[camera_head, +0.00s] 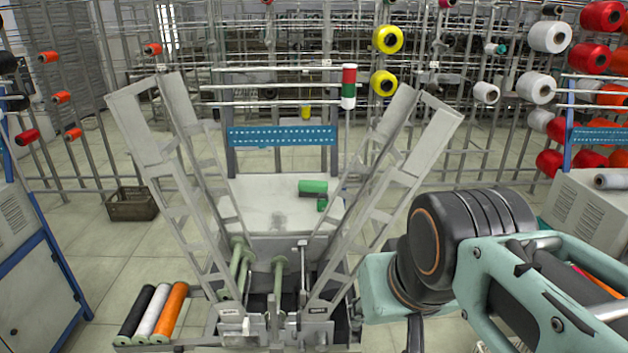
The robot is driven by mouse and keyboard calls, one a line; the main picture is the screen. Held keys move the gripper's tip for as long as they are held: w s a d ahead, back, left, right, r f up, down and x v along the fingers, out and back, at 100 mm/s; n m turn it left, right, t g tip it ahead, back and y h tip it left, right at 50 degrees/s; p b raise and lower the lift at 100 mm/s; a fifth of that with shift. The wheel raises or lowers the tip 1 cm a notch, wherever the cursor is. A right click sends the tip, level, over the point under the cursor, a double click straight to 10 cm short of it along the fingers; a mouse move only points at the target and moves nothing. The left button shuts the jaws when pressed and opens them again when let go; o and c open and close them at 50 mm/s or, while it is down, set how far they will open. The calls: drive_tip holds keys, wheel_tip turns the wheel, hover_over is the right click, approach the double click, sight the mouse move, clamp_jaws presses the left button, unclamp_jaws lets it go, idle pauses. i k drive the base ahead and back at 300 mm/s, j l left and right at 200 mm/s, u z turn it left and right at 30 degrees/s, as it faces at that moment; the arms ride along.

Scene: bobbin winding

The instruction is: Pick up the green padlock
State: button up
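A small green object (322,204), which looks like the green padlock, is on the pale flat top of the winding machine (262,208). It is just below a larger green bobbin (313,187) lying on its side. The object is too small to make out a shackle. My arm comes in from the right, well apart from the padlock. A dark part (415,335) below the arm at the bottom edge may be part of my gripper. Its fingers cannot be made out, and nothing held is visible.
Two slanted grey frames (160,160) (410,170) flank the machine top. A red, white and green signal light (348,87) stands behind it. Black, white and orange bobbins (170,312) lie at the lower left. A brown crate (132,204) sits on the floor. Thread racks fill the back.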

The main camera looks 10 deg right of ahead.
sight(321, 205)
drive_tip(key=z, duration=0.4)
drive_tip(key=l+z, duration=0.15)
drive_tip(key=l, duration=0.35)
drive_tip(key=i+l, duration=0.2)
drive_tip(key=l, duration=0.15)
drive_tip(key=i+l+z, duration=0.1)
drive_tip(key=i+l, duration=0.15)
drive_tip(key=l, duration=0.15)
drive_tip(key=i+l+u, duration=0.15)
drive_tip(key=i, duration=0.35)
drive_tip(key=i+l+u, duration=0.2)
drive_tip(key=i, duration=0.25)
drive_tip(key=i+u, duration=0.3)
drive_tip(key=u, duration=0.15)
drive_tip(key=i+l+u, duration=0.1)
drive_tip(key=i+u, duration=0.15)
drive_tip(key=u, duration=0.15)
drive_tip(key=i+l+u, duration=0.2)
drive_tip(key=u, duration=0.25)
drive_tip(key=i+l+u, duration=0.3)
drive_tip(key=u, duration=0.15)
drive_tip(key=i+l+u, duration=0.15)
drive_tip(key=l+u, duration=0.15)
drive_tip(key=u, duration=0.15)
drive_tip(key=i+l+u, duration=0.1)
drive_tip(key=l+u, duration=0.3)
